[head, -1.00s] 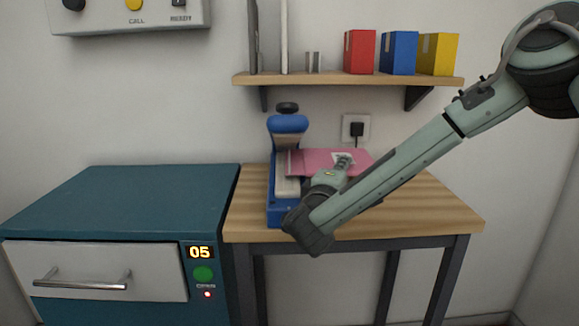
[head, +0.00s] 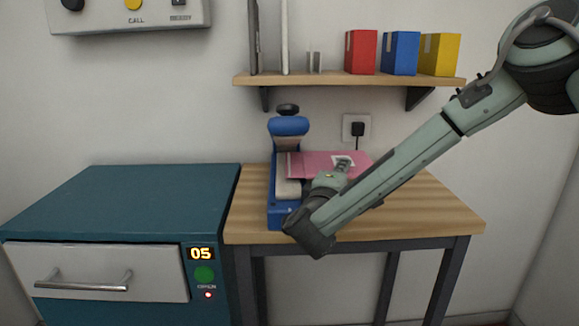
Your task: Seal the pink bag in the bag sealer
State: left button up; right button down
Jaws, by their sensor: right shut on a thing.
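The blue bag sealer (head: 287,128) stands at the left end of the wooden table, its arm raised and a dark knob on top. The pink bag (head: 313,164) lies flat at about the height of the sealer's pale bed (head: 288,188), with its left edge at the sealer, under the raised arm. My right gripper (head: 343,164) is at the bag's right part and is shut on it; a white label shows there. Its fingertips are partly hidden by the wrist. My left gripper is not in view.
The wooden table (head: 420,210) is clear to the right. A teal cabinet (head: 130,200) with a drawer and a display reading 05 stands at left. A shelf (head: 340,79) above holds red (head: 360,52), blue (head: 399,53) and yellow (head: 438,55) boxes. A socket with a plug (head: 357,129) is behind.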

jog(key=shift+w+a+r+y, duration=0.15)
jog(key=shift+a+r+y, duration=0.15)
jog(key=shift+r, duration=0.1)
jog(key=shift+d+p, duration=0.3)
jog(key=shift+d, duration=3.75)
jog(key=a, duration=0.5)
jog(key=shift+a, duration=0.75)
